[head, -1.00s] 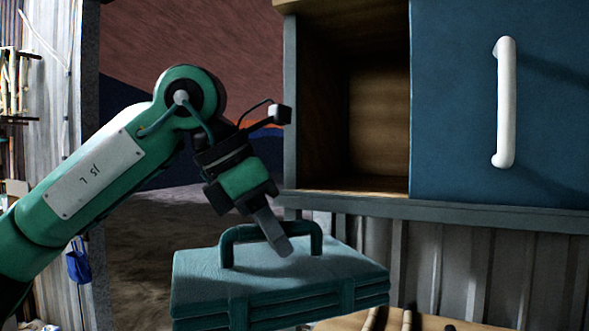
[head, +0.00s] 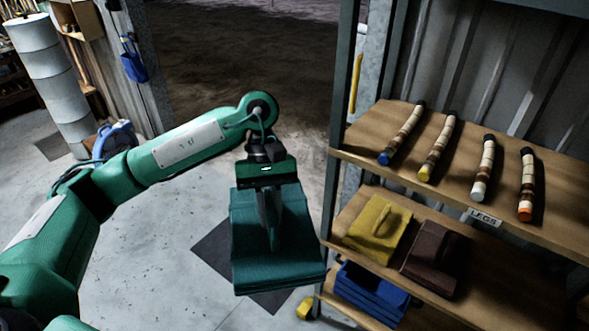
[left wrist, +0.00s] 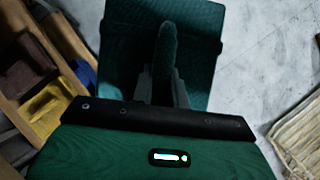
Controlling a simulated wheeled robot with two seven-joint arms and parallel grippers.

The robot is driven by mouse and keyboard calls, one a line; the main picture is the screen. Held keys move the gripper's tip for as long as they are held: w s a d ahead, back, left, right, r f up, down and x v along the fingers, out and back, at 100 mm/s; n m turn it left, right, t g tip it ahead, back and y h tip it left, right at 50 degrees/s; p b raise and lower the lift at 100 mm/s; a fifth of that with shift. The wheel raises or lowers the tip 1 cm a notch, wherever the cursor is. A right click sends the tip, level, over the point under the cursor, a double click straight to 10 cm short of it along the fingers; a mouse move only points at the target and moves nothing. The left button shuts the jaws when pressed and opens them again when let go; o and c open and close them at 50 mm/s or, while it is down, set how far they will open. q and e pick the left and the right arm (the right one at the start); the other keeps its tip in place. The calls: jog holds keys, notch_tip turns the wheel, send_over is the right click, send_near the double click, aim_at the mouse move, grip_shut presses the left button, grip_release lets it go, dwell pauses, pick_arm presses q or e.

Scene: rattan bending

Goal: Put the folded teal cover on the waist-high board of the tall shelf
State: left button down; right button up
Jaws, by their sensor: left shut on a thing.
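The folded teal cover (head: 298,258) hangs from my left gripper (head: 270,232), which is shut on its strap handle. The cover is in the air to the left of the tall shelf (head: 338,150), above the floor. In the left wrist view, the teal cover (left wrist: 203,38) lies beyond the fingers (left wrist: 163,85), with its handle between them. The shelf's upper visible board (head: 395,167) carries several banded rods and a "LEGS" label. A lower board (head: 470,292) carries a folded yellow cover (head: 378,229) and a folded brown one (head: 436,257). My right gripper is out of view.
A blue crate (head: 372,290) sits below the lower board at the shelf's left end. A dark mat (head: 212,250) lies on the floor below the cover. White drums (head: 50,80) stand far left.

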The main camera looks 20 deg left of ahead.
pick_arm(q)
notch_tip(320, 180, down, 11)
jog(key=a+m+y, duration=0.1)
jog(key=m+y, duration=0.2)
jog(key=m, duration=0.3)
jog(key=shift+s+a+f+g, duration=0.15)
jog(key=shift+s+a+g, duration=0.15)
jog(key=shift+s+a, duration=0.05)
